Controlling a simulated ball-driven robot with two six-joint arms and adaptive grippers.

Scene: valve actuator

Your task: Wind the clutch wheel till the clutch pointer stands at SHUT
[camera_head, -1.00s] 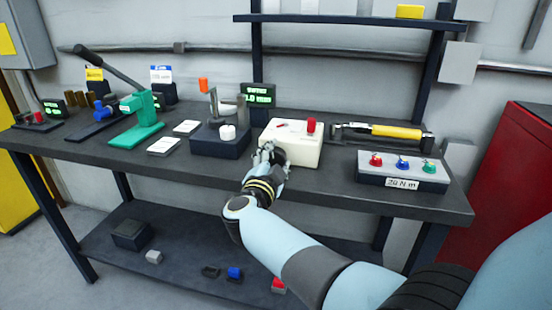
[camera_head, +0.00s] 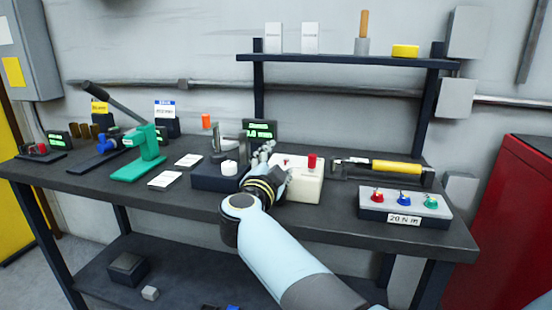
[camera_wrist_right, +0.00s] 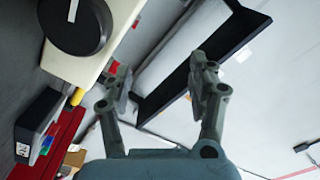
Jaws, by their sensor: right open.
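The cream actuator box (camera_head: 305,187) stands on the workbench, with a red knob (camera_head: 312,161) and a small marked face with a red mark on its top. The pointer's reading is too small to make out. The black clutch wheel (camera_wrist_right: 75,25) is on the box's front in the right wrist view; in the head view my wrist hides it. My right gripper (camera_head: 264,155) is raised at the box's left front corner, and its fingers are apart and empty in the right wrist view (camera_wrist_right: 160,80). The wheel is outside the fingers. My left gripper is not in view.
A dark block with a white knob (camera_head: 229,168) stands close left of my gripper. A green press (camera_head: 145,155) is further left. A torque box with coloured knobs (camera_head: 404,207) and a yellow-handled tool (camera_head: 396,167) are on the right. A shelf (camera_head: 350,61) runs above the back.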

